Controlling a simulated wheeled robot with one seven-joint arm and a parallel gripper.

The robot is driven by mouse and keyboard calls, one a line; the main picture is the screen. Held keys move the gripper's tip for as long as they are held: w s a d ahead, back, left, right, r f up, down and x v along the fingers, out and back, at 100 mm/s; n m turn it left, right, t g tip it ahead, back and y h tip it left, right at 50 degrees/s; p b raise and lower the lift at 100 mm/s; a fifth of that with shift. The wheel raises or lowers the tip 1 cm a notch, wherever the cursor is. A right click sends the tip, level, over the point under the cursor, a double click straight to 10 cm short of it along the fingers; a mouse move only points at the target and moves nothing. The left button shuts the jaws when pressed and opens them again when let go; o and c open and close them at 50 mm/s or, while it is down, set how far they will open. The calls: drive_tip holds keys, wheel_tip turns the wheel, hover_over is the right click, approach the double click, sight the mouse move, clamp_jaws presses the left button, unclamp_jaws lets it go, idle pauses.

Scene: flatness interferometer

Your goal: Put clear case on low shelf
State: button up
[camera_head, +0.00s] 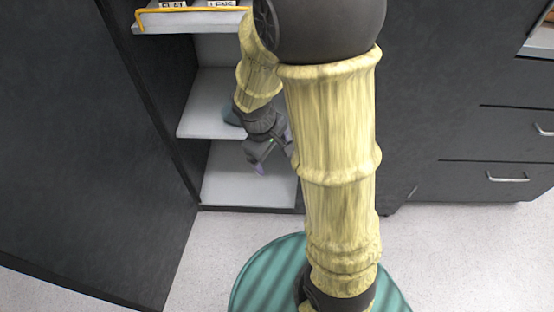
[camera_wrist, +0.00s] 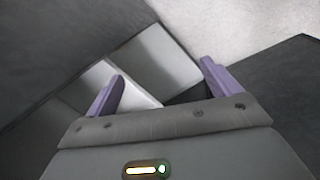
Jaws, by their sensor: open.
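My gripper (camera_head: 273,152) is in front of the shelf cabinet, beside the lowest visible shelf. In the wrist view its two purple fingers (camera_wrist: 160,88) stand wide apart, with nothing held between them. The low shelf (camera_head: 230,188) is a pale board at the bottom of the cabinet; its visible part looks bare. I cannot make out a clear case in either view. My arm covers the right part of the shelves.
The top shelf (camera_head: 190,27) has a yellow rail (camera_head: 190,10) and labels. A dark cabinet door (camera_head: 80,130) stands left; drawers (camera_head: 490,150) are right.

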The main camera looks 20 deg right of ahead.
drive_tip(key=s+r+m+t+y, duration=0.1)
drive_tip(key=s+r+m+y, duration=0.1)
drive_tip(key=s+m, duration=0.3)
drive_tip(key=shift+s+a+r+m+t, duration=0.3)
drive_tip(key=shift+s+r+m, duration=0.1)
drive_tip(key=shift+r+m, duration=0.4)
drive_tip(key=shift+f, duration=0.1)
